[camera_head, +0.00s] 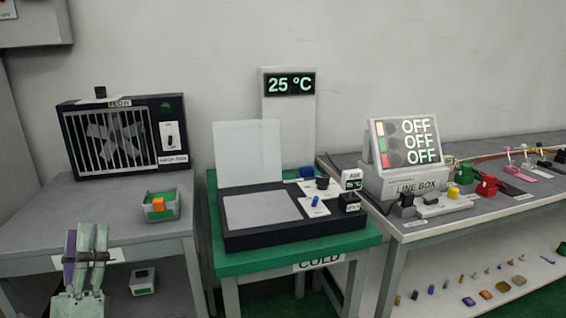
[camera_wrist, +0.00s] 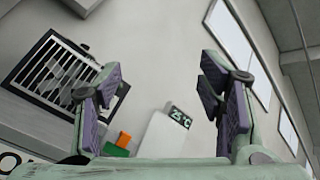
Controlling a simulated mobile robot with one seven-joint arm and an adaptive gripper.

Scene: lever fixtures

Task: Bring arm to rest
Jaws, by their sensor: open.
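My gripper (camera_head: 86,238) is at the lower left of the head view, raised in front of the left grey table. In the wrist view my gripper (camera_wrist: 161,82) has its two purple-padded fingers wide apart, with nothing between them but the wall behind. It touches no fixture that I can see. The rest of my arm is mostly out of the head view, below its bottom edge.
A barred fan box (camera_head: 125,138) and a grey-green bin with an orange block (camera_head: 158,204) stand on the left table. A green table (camera_head: 235,248) holds a dark flat unit under a 25 °C display (camera_head: 290,84). A LINE BOX (camera_head: 405,170) reading OFF stands right.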

